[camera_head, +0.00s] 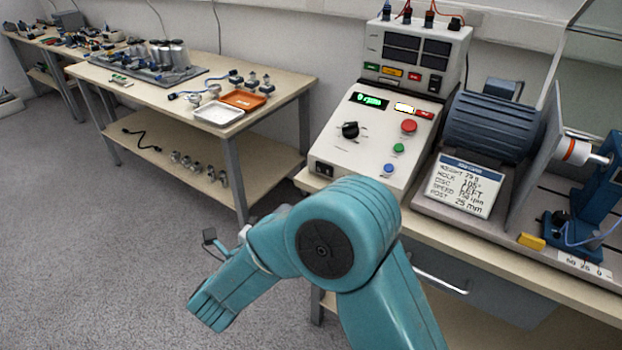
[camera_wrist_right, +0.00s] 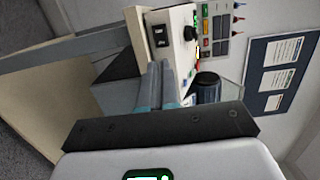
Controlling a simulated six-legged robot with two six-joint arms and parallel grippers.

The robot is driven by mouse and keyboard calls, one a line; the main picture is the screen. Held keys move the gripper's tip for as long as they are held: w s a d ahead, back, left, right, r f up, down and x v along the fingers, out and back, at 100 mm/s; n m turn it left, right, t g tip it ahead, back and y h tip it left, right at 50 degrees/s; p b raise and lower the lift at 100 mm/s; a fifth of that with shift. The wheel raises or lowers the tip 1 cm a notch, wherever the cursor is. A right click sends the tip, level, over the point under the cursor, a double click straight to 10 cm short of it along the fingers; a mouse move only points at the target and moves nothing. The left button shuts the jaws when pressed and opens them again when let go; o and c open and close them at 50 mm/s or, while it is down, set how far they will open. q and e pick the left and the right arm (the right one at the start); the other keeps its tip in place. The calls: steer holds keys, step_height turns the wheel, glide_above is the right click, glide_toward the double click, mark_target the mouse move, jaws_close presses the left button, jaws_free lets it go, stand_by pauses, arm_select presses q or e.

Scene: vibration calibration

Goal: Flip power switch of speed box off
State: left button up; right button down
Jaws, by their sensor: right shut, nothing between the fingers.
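The speed box (camera_head: 330,145) stands at the left end of the bench at right. It has a lit green display, a black knob, and red, green and blue buttons. Its black power switch (camera_head: 324,170) is low on the left of the sloped front. The switch also shows in the right wrist view (camera_wrist_right: 160,35); its position is too small to tell. My right gripper (camera_wrist_right: 160,68) is shut and empty, its fingers apart from the switch and below it in that view. My left gripper is not seen.
A motor (camera_head: 495,125) and a written card (camera_head: 464,187) are right of the box. A drawer handle (camera_head: 440,280) projects from the bench front. A side table (camera_head: 285,85) with trays stands at left. Grey floor (camera_head: 80,230) is clear between.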

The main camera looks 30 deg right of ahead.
mark_target(318, 167)
steer(key=x, duration=1.4)
steer(key=shift+w, duration=0.15)
steer(key=b, duration=0.2)
steer(key=shift+w+d+f+g+b, duration=0.1)
steer(key=shift+w+d+g+b, duration=0.1)
steer(key=shift+d+g+b, duration=0.15)
steer(key=shift+w+a+m+g+h+b, duration=0.15)
steer(key=shift+m+g+h+b, duration=0.25)
steer(key=shift+m, duration=0.2)
steer(key=shift+w+r, duration=0.1)
steer(key=shift+r, duration=0.3)
